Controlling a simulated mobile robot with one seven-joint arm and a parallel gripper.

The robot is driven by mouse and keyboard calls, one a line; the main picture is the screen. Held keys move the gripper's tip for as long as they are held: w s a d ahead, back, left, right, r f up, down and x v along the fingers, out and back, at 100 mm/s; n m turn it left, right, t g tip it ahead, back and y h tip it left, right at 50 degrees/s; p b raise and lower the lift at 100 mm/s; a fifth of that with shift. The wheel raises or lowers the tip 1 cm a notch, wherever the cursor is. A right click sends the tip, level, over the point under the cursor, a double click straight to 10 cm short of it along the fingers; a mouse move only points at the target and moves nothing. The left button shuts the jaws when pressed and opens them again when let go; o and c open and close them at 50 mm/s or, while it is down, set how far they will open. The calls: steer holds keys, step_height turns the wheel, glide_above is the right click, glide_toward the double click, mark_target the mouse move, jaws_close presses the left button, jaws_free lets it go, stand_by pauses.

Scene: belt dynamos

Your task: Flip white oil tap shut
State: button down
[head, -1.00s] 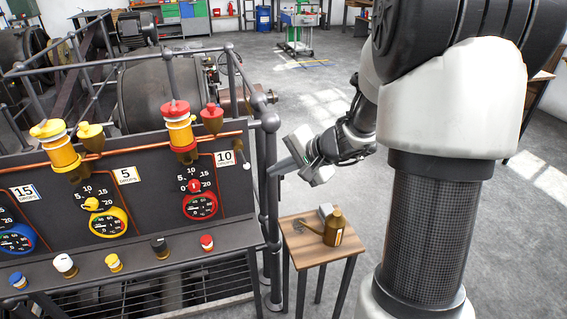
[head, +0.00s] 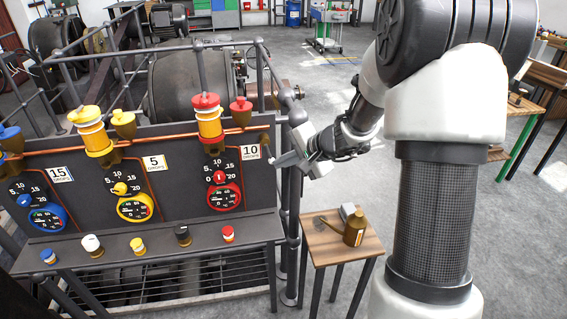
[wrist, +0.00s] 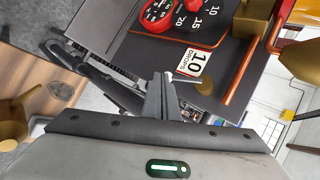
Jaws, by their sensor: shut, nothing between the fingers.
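The white oil tap is a small lever with a white ball end (head: 271,160) at the right end of the dark panel, below a brass fitting (head: 264,139). The lever points down in the head view.
The panel (head: 75,186) carries gauges and oil cups above a shelf of coloured knobs (head: 137,246). Grey railing posts (head: 294,200) stand close behind my gripper. A small wooden table (head: 335,244) with a brown oil can (head: 354,227) stands below it.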

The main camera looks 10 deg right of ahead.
steer(key=a+f+m+y+b, duration=0.1)
steer(key=y+b, duration=0.1)
steer(key=b, duration=0.4)
steer(key=shift+a+b, duration=0.1)
steer(key=shift+b, duration=0.3)
steer(key=shift+r, duration=0.1)
